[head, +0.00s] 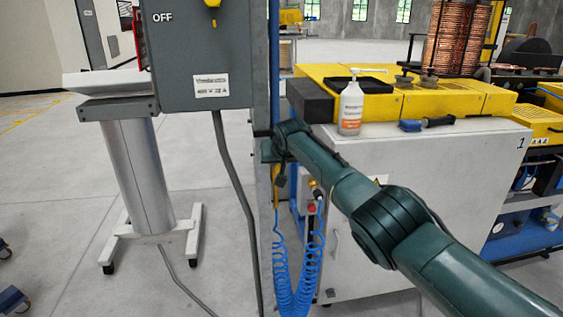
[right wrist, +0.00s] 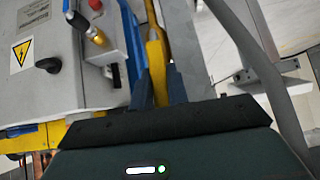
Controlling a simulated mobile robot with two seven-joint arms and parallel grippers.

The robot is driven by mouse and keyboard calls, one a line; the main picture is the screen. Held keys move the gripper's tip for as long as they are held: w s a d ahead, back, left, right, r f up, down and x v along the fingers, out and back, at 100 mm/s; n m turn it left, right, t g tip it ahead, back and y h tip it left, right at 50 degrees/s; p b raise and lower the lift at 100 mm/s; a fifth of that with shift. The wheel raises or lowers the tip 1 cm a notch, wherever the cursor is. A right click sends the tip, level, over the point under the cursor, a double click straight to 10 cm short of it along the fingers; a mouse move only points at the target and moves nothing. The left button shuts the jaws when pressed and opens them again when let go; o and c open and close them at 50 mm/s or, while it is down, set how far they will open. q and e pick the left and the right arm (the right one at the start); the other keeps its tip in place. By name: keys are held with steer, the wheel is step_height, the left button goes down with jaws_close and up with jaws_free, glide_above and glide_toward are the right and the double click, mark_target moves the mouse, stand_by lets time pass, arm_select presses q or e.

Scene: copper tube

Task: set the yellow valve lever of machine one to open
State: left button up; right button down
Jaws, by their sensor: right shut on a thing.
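Machine one (head: 450,175) is the pale cabinet marked 1, just right of the wrist. My left gripper is not in view.
A grey switch box (head: 205,70) marked OFF hangs left of the wrist, with a grey cable below. A coiled blue hose (head: 293,285) hangs below the wrist.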

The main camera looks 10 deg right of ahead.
steer(key=shift+a+h, duration=0.2)
steer(key=shift+h, duration=0.1)
stand_by(0.4)
steer(key=c, duration=1.4)
jaws_free()
steer(key=shift+o, duration=0.2)
steer(key=v, duration=1.3)
steer(key=shift+p, duration=0.35)
